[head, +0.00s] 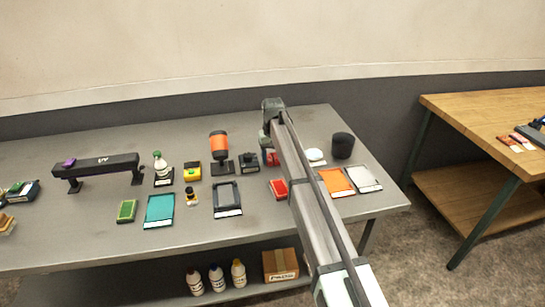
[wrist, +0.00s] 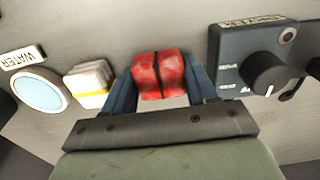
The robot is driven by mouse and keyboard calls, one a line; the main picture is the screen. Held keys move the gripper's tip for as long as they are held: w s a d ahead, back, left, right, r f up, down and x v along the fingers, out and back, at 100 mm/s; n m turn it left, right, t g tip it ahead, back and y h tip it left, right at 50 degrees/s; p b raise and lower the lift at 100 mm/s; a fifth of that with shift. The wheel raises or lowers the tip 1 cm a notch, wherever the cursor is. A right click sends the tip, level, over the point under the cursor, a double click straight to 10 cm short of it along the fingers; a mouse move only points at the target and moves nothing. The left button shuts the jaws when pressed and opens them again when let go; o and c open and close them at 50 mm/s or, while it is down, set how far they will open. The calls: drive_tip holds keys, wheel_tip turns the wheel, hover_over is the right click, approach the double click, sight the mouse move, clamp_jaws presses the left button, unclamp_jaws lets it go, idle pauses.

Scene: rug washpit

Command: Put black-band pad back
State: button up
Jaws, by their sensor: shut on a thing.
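The black-band pad (wrist: 159,76) is a red block with a thin black band around its middle. In the wrist view it sits between the two blue fingers of my gripper (wrist: 160,84), which is shut on it. In the head view a bit of red pad (head: 272,159) shows at my gripper (head: 267,152), over the back part of the grey table, partly hidden by my arm. I cannot tell whether the pad touches the table. A white pad with a yellow band (wrist: 90,82) lies left of my gripper in the wrist view.
A dark box with a knob (wrist: 262,65) stands close right of my gripper; a pale round dish (wrist: 40,92) is left. On the table (head: 100,240) are a red block (head: 279,188), teal (head: 159,209), dark-framed (head: 227,198) and orange (head: 336,182) mats, and a black cup (head: 343,146).

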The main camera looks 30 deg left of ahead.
sight(273, 156)
drive_tip(key=shift+f, duration=0.1)
drive_tip(key=o, duration=0.9)
wheel_tip(273, 156, up, 12)
drive_tip(key=shift+r, duration=0.15)
